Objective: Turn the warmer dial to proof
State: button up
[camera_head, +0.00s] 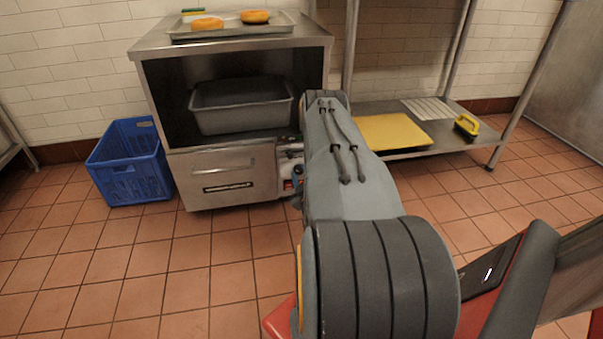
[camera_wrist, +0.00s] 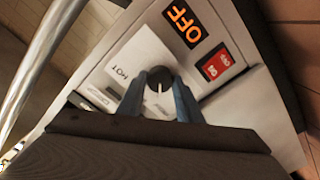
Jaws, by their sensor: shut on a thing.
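The warmer dial (camera_wrist: 159,76) is a small dark round knob with a pale pointer line, on a white label plate (camera_wrist: 135,55) in the wrist view. The pointer line runs toward the bottom of the picture. The word HOT reads on the plate left of the knob; another label below it is partly hidden and unreadable. My gripper (camera_wrist: 160,92) has its two blue fingers on either side of the dial, shut on it. An orange display (camera_wrist: 184,24) beside the plate reads OFF. In the head view the control panel (camera_head: 289,158) is mostly hidden behind my arm.
The steel warmer cabinet (camera_head: 222,180) holds a grey tub (camera_head: 240,117), with a tray of bagels (camera_head: 205,32) on top. A blue crate (camera_head: 130,165) stands at left. A low shelf at right bears a yellow board (camera_head: 392,131). A red display (camera_wrist: 221,64) sits near the dial.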

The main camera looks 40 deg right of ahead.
jog(key=shift+s+d, duration=0.15)
dwell(0.4)
jog(key=o, duration=1)
jog(key=shift+o, duration=0.2)
jog(key=p+v, duration=0.3)
jog(key=v, duration=0.4)
jog(key=shift+s+a, duration=0.3)
